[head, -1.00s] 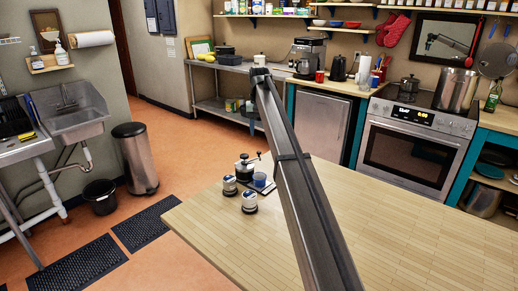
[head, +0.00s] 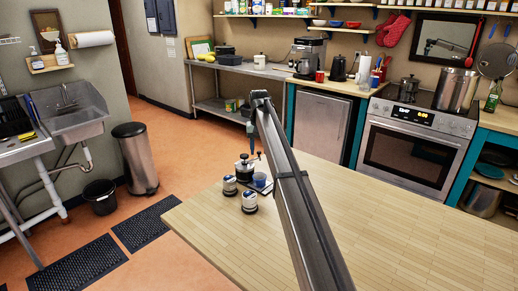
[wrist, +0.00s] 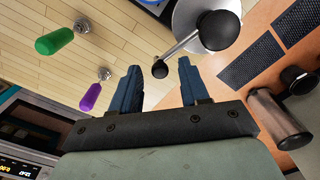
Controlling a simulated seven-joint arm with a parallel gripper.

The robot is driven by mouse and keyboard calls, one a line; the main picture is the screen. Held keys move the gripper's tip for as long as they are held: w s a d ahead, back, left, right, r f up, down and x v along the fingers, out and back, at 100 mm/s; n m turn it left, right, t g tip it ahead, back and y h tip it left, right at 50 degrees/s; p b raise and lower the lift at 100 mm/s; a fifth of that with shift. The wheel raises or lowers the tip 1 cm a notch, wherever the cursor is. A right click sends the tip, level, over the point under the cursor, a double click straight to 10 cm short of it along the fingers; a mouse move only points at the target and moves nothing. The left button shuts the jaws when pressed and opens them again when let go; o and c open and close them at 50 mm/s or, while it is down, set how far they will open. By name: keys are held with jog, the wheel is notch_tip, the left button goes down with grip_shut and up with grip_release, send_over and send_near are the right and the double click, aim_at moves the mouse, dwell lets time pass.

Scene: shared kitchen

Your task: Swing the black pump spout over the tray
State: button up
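A small black and silver device (head: 243,171) stands on the wooden table, beside a small tray (head: 267,188) that holds a blue cup (head: 260,180). In the wrist view a silver disc (wrist: 186,17) shows with a thin silver rod (wrist: 183,47). The rod has a large black knob (wrist: 218,30) and a small black ball (wrist: 160,69) at its ends. I cannot tell for certain which part is the pump spout. My gripper (head: 252,151) is above the device; in the wrist view it (wrist: 158,72) is open, with the small ball appearing between the fingertips. Contact cannot be told.
Two white-and-dark jars (head: 229,185) (head: 249,202) stand close in front of the device. The wrist view shows a green handle (wrist: 55,41) and a purple handle (wrist: 91,97) to the left. The table's right part is clear (head: 420,240).

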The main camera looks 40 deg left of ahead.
grip_shut()
jog(key=shift+d, duration=0.1)
dwell(0.6)
jog(key=s+d+m, duration=0.5)
jog(key=s+m, duration=0.1)
jog(key=m, duration=0.9)
jog(key=shift+s, duration=0.35)
dwell(0.4)
jog(key=shift+o, duration=0.3)
grip_release()
jog(key=shift+r, duration=0.1)
